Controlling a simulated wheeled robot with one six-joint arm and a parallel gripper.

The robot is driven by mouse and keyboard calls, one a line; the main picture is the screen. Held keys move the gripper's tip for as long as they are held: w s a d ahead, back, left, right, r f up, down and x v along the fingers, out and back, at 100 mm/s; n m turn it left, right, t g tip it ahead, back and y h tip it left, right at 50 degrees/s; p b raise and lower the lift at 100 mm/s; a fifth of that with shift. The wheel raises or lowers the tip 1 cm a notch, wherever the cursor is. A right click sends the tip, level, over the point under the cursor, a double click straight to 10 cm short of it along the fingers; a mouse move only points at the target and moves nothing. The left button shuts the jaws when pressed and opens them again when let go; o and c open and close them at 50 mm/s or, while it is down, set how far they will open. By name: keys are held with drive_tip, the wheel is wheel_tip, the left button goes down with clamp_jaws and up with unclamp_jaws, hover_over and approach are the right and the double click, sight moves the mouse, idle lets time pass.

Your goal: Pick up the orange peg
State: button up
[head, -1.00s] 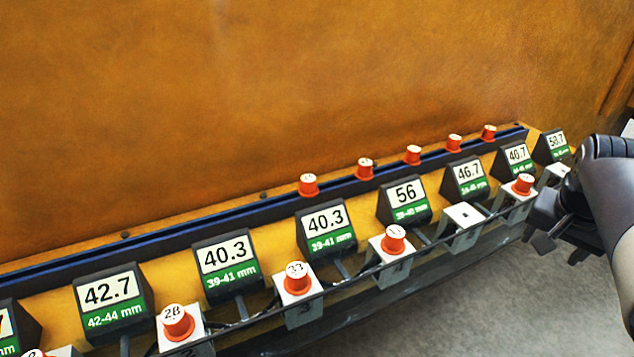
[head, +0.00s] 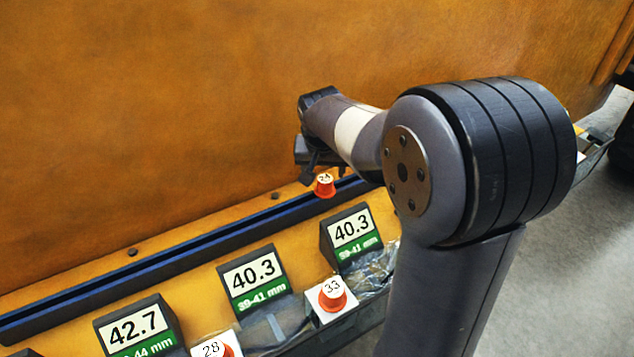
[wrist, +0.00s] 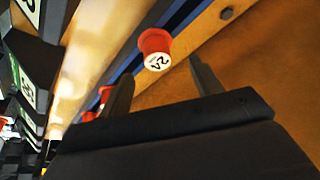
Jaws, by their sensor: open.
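An orange peg with a white top marked 24 (head: 324,187) sits on the dark blue rail (head: 225,237) along the back of the bench. My gripper (head: 311,172) is above and close behind it in the head view, partly hidden by my wrist. In the wrist view the peg (wrist: 155,42) shows just beyond the two fingertips (wrist: 160,78), roughly in line with the gap between them. The fingers are apart and nothing is held. The exact distance to the peg is hard to tell.
Other orange pegs, 33 (head: 333,294) and 28 (head: 213,350), stand in front on white blocks. Black displays reading 40.3 (head: 252,276) and 42.7 (head: 137,326) stand between them and the rail. An orange-brown wall (head: 150,110) rises behind. My arm hides the right part.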

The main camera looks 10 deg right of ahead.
sight(325, 179)
drive_tip(key=shift+d+p+x, duration=0.2)
drive_tip(key=shift+p+x, duration=0.5)
drive_tip(key=shift+x, duration=2.65)
drive_tip(key=shift+r, duration=0.1)
drive_tip(key=c, duration=0.8)
